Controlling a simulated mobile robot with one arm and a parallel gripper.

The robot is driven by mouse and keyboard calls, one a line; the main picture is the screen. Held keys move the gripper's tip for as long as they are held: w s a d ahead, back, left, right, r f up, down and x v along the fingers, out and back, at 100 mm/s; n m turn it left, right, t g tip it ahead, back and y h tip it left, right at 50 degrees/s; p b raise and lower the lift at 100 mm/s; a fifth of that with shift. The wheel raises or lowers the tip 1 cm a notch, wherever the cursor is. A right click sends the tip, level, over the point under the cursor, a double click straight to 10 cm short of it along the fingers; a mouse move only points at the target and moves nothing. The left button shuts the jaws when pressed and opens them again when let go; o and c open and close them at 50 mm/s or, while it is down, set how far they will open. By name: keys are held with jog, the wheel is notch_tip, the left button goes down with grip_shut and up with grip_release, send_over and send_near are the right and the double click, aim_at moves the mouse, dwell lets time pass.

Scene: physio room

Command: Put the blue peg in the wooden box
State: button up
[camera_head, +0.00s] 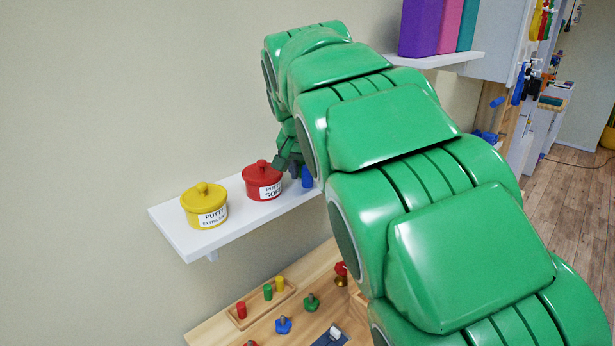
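A small blue object (306,177), which looks like the blue peg, stands upright at the white shelf, right of the red putty pot. My gripper (289,164) is just left of it and behind the red pot's lid. My arm hides part of the gripper, and its fingers are too small to tell open from shut. I cannot tell whether it touches the blue object. A wooden edge (357,299) shows beside my arm on the table below; it may be the wooden box, mostly hidden by my arm.
A red pot (262,181) and a yellow pot (205,206) stand on the shelf (187,241). Below, the wooden table (215,329) bears a peg board (253,308) with red, green and yellow pegs, and several coloured knobs. An upper shelf (433,61) holds coloured upright blocks.

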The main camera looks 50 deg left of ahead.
aim_at(309, 167)
grip_shut()
jog(key=shift+d+r, duration=0.25)
jog(key=shift+r, duration=3.3)
